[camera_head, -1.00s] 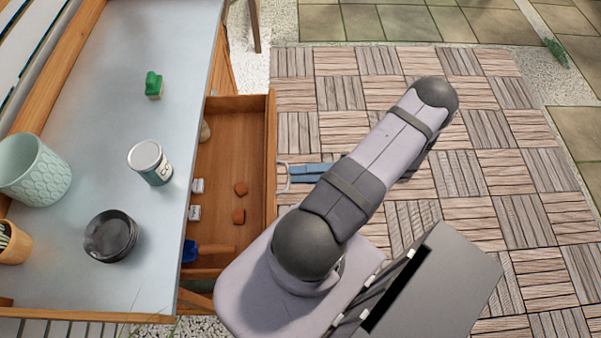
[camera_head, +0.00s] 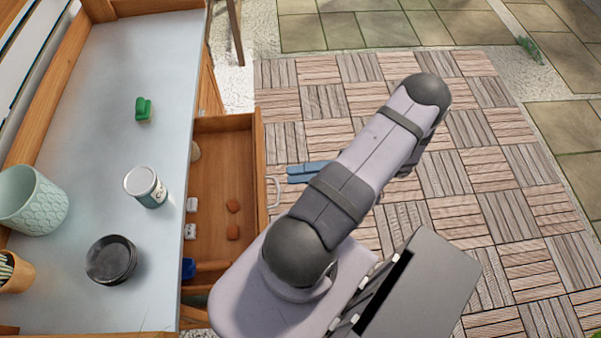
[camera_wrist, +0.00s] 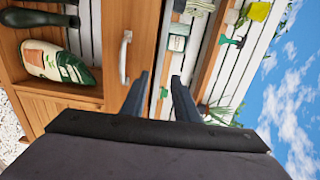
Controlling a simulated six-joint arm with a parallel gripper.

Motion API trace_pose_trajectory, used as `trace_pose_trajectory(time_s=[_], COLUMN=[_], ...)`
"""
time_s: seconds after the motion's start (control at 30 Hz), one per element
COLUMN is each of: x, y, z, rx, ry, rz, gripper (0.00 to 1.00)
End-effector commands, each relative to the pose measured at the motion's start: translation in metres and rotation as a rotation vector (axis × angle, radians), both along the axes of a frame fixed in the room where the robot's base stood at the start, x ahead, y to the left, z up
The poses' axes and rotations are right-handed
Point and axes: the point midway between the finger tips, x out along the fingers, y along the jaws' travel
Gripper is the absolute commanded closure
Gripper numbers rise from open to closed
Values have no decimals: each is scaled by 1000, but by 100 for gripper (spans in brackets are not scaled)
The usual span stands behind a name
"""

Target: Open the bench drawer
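The bench drawer (camera_head: 228,140) is pulled out from the right side of the bench, and its inside shows in the head view. Its pale handle (camera_head: 275,191) is on the outer face of the drawer front; it also shows in the wrist view (camera_wrist: 125,57), left of my fingers. My gripper (camera_head: 290,174) is just right of the handle in the head view, with a small gap between them. In the wrist view my gripper (camera_wrist: 161,77) has its two fingers apart with nothing between them. My arm hides the drawer's near right corner.
The drawer holds two reddish-brown pieces (camera_head: 233,232), small white items (camera_head: 190,232) and a blue item (camera_head: 188,268). On the bench (camera_head: 110,130) are a tin (camera_head: 146,187), dark saucers (camera_head: 111,261), a green item (camera_head: 143,108) and a mint pot (camera_head: 35,203). Tiled floor right of the drawer is clear.

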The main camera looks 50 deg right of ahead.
Motion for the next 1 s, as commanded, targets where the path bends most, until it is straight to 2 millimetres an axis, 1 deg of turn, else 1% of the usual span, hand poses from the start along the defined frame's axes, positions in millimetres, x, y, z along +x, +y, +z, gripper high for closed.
trace_pose_trajectory(time_s=[0.13, 0.23, 0.27, 0.37, 0.57, 0.8, 0.83, 0.9, 1.0], x=[0, 0, 0, 0, 0, 0, 0, 5, 8], y=[0, 0, 0, 0, 0, 0, 0, 5, 9], z=[0, 1, 2, 11, 45, 93, 98, 86, 77], rx=[0, 0, -1, -2, -4, -5, -6, -39, -90], ry=[0, 0, -1, -1, 0, -1, 1, 35, 79], rz=[0, 0, 0, 0, 0, 0, 5, 106, 227], gripper=[72, 96, 100, 100, 100, 100, 100, 100, 100])
